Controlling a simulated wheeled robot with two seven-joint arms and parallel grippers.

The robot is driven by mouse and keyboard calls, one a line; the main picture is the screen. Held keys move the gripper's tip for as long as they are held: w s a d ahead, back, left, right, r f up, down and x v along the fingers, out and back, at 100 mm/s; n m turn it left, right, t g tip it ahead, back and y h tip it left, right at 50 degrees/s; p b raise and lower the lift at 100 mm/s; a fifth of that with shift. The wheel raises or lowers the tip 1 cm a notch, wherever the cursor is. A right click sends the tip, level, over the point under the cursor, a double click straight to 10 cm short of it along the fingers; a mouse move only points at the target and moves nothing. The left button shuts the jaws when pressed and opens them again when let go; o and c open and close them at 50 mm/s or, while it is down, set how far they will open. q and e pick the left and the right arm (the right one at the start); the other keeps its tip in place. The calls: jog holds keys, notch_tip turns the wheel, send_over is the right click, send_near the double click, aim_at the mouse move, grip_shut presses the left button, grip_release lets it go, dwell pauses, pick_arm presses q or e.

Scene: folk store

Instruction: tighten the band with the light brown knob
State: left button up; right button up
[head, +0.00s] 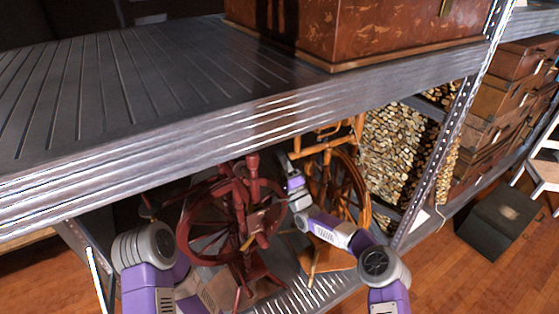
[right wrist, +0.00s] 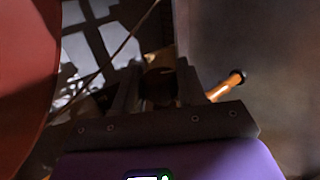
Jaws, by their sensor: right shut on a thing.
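A light brown spinning wheel (head: 342,190) stands on the lower shelf, partly hidden by the upper shelf and my right arm. My right gripper (head: 284,160) is at its left side, under the upper shelf's edge. In the right wrist view, the fingers (right wrist: 158,90) are shut on a small rounded brown piece (right wrist: 160,78), seemingly the knob; it lies in shadow, so its colour looks dark. A thin cord (right wrist: 108,66), perhaps the band, runs slantwise left of the fingers; its tightness cannot be told. My left arm shows at the lower left, but its gripper is not visible.
A dark red spinning wheel (head: 232,215) stands close to the left. The upper metal shelf (head: 150,90) bears a brown chest (head: 350,30) and overhangs my right gripper. A turned orange-brown peg (right wrist: 228,86) is right of the fingers. Stacked firewood (head: 395,145) stands at the right.

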dwell(0.4)
jog(key=o, duration=1)
jog(key=shift+c, duration=0.2)
jog(key=p+v, duration=0.1)
jog(key=v, duration=0.6)
jog(key=shift+s+f+p, duration=0.2)
jog(key=shift+p, duration=0.15)
jog(key=shift+d, duration=0.15)
